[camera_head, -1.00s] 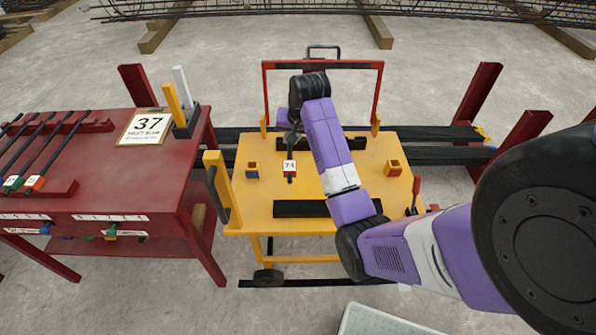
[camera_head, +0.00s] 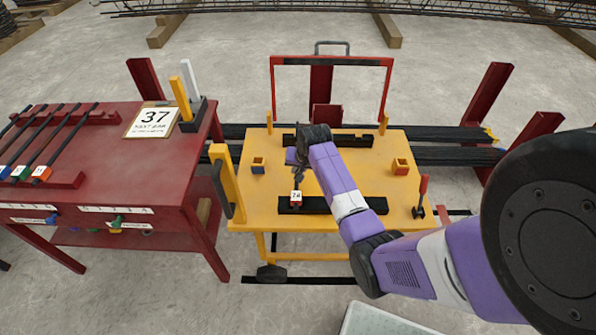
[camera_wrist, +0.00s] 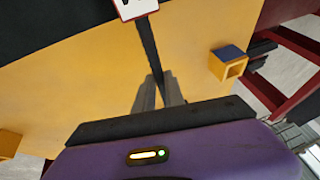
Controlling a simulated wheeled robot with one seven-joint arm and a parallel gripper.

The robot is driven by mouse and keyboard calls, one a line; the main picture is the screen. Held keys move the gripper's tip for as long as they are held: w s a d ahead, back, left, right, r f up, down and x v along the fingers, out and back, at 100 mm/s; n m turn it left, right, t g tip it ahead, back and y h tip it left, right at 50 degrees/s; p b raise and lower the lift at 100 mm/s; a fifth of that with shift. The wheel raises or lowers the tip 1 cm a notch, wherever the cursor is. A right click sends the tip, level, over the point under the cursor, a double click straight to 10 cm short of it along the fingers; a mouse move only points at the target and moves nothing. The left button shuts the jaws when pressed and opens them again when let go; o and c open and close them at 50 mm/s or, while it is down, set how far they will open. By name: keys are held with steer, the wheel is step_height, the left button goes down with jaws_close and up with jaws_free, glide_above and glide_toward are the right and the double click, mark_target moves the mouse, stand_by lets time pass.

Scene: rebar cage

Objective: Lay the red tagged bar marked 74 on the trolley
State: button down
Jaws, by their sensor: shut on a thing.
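The bar (camera_wrist: 148,45) is thin and dark; its white tag (camera_head: 296,196) with a red edge reads 74 in the head view. The tag also shows at the top of the wrist view (camera_wrist: 135,7). My gripper (camera_wrist: 160,92) is shut on the bar, over the yellow trolley (camera_head: 370,165). The tagged end appears over the trolley's near black rest (camera_head: 318,206); I cannot tell whether it touches. The far black rest (camera_head: 350,140) is partly behind my arm, and the bar's far end is hidden.
Square sockets (camera_head: 258,165) (camera_head: 401,166) stand on the deck, with a yellow post (camera_head: 225,180) at its left edge. The red table (camera_head: 110,165) at left holds several tagged bars and a card (camera_head: 152,122) marked 37. A red handle frame (camera_head: 331,61) rises behind the trolley.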

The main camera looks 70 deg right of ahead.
steer(key=shift+f, duration=0.35)
steer(key=c, duration=1.8)
jaws_free()
steer(key=shift+f, duration=0.25)
steer(key=shift+c, duration=0.2)
steer(key=o, duration=0.4)
steer(key=shift+o, duration=0.2)
steer(key=shift+r, duration=0.1)
